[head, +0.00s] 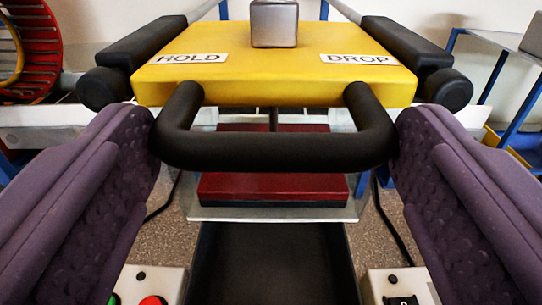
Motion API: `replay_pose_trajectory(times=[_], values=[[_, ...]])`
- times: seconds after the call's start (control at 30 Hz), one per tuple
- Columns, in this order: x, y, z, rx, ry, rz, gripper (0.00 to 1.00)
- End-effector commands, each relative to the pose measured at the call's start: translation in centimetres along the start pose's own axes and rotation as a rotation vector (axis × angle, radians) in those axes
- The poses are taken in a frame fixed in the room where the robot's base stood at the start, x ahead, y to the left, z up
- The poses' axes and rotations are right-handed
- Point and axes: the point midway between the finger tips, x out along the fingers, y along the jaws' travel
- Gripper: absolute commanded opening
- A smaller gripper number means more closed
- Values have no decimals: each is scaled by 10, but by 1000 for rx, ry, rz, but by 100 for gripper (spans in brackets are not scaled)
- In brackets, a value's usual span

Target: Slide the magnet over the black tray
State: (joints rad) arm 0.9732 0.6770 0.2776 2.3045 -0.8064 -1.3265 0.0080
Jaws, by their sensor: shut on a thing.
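The magnet carriage (250,88) is a yellow block with white HOLD and DROP labels, a grey metal cube on top and black rollers at both ends. Its black U-shaped handle (272,153) faces me. My gripper (273,135) has its two purple ridged fingers against the left and right sides of the handle and is shut on it. The black tray (272,265) lies lower and nearer, at the bottom middle, and is cut off by the picture edge. The underside of the carriage is mostly hidden.
A dark red slab (273,188) lies on a pale surface beyond the tray, below the carriage. White panels with buttons, one red (153,301), flank the tray. A red drum (32,50) stands at left. Blue-framed stands (495,80) are at right. Dark cables hang on both sides.

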Motion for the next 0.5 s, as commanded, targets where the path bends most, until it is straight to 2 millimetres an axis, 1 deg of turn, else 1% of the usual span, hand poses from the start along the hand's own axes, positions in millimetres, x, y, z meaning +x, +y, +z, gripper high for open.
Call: replay_pose_trajectory(times=[0.07, 0.1, 0.13, 0.17, 0.4, 0.5], values=[[-2, 2, 2, 0, -6, 7, 30], [-2, 2, 2, 0, -6, 7, 87], [-2, 2, 2, 0, -6, 7, 94], [-2, 2, 2, 0, -6, 7, 96], [-2, 1, 2, 0, -5, 3, 96], [-8, 1, 1, 0, -7, 4, 96]])
